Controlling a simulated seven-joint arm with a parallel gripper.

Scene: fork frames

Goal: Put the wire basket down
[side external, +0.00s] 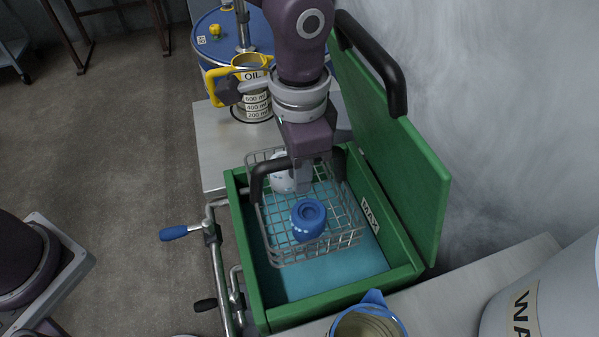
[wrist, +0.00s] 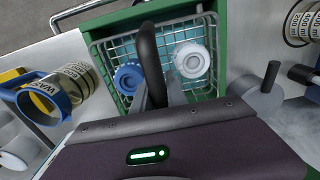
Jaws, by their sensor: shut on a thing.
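The wire basket (side external: 343,240) is a silver mesh basket with a black arched handle (side external: 262,172). It hangs over the opening of the green tank (side external: 245,275), above blue liquid (side external: 335,284); I cannot tell whether its bottom touches the liquid. A blue round part (side external: 308,218) and a white round part (side external: 283,180) sit in it. My gripper (side external: 301,182) is shut on the handle from above. In the wrist view, the handle (wrist: 147,50) runs between the fingers (wrist: 159,95), with the blue part (wrist: 128,77) left and the white part (wrist: 191,60) right.
The tank's green lid (side external: 410,150) stands open on the right. A crank with a blue grip (side external: 174,233) sticks out on the left. An oil jug (side external: 252,85) stands behind, a blue-rimmed jug (side external: 368,318) in front, and a large white container (side external: 545,295) at the right.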

